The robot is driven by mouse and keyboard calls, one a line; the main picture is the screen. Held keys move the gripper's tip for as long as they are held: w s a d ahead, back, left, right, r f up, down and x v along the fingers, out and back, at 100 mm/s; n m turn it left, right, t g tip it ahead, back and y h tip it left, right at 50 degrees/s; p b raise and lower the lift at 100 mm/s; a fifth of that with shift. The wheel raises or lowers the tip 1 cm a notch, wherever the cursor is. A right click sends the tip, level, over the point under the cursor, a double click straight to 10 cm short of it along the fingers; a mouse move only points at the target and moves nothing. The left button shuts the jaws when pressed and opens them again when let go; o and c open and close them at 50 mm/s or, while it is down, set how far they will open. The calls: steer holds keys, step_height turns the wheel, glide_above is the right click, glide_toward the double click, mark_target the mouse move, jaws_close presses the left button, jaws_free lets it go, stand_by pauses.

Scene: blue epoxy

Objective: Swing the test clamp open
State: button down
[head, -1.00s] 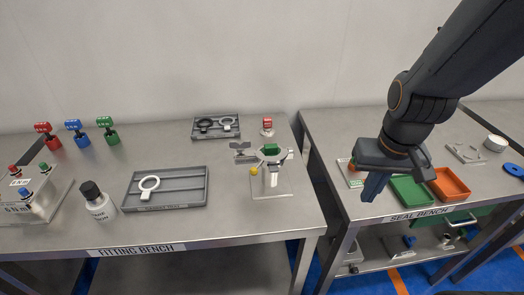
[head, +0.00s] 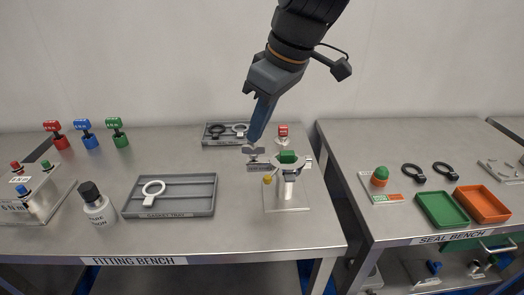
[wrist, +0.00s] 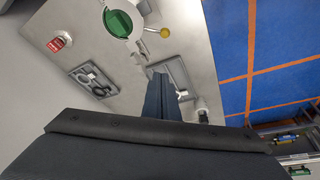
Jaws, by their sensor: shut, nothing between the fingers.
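The test clamp (head: 286,181) stands on a pale base plate at the right end of the fitting bench. It has a white post, a green part (head: 287,157) at the top, light jaws spread around it and a yellow knob (head: 267,180) at its left. A grey wing-shaped piece (head: 255,152) sticks out at its left. My gripper (head: 256,136) is shut and empty, pointing down just above and behind this wing piece; I cannot tell whether they touch. In the wrist view my shut fingers (wrist: 161,94) show below the clamp's green part (wrist: 118,23) and yellow knob (wrist: 164,33).
The gasket tray (head: 193,210) with a white ring lies left of the clamp. A second tray (head: 214,142) and a red-topped piece (head: 283,131) stand behind. A glue bottle (head: 97,207) stands front left. A gap separates the seal bench (head: 348,150) at right.

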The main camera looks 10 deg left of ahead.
mark_target(281, 169)
step_height(281, 169, down, 10)
steer(key=p, duration=0.2)
steer(key=shift+d+r, duration=0.2)
steer(key=shift+d, duration=0.2)
steer(key=shift+s, duration=0.1)
